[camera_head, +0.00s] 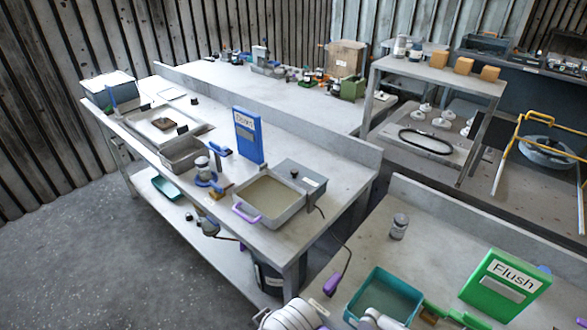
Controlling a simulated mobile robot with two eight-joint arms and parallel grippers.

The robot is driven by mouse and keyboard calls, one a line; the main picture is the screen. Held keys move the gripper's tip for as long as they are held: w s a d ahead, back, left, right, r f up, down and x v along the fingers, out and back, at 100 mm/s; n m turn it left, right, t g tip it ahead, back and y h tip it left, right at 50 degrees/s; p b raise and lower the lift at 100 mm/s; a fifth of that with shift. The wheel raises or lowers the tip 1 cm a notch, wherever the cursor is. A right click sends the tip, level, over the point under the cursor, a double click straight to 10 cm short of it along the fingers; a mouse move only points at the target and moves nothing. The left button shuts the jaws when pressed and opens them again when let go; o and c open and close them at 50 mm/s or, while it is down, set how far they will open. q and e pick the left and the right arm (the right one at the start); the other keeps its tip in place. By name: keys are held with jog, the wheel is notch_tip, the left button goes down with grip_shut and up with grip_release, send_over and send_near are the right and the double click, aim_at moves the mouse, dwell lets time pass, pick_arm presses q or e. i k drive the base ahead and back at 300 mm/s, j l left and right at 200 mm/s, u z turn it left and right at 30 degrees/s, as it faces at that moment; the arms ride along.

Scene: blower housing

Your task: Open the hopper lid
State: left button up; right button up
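No part is clearly marked as the hopper or its lid, and I cannot tell for sure which one it is. A grey open basin (268,199) with a purple handle (245,213) sits at the near end of the middle bench. A flat grey box top (301,176) with a small black knob (294,173) adjoins it at the back right. White rounded parts (288,315) show at the bottom edge, and I cannot tell whether they are mine. Neither of my grippers can be made out.
The middle bench (335,160) also holds a blue sign panel (248,136) and a second grey tub (184,153). The right bench (425,222) carries a teal tray (384,296), a green "Flush" panel (504,284) and a small jar (399,226). Floor is clear at left.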

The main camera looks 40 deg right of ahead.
aim_at(306, 177)
jog(key=z, duration=1.6)
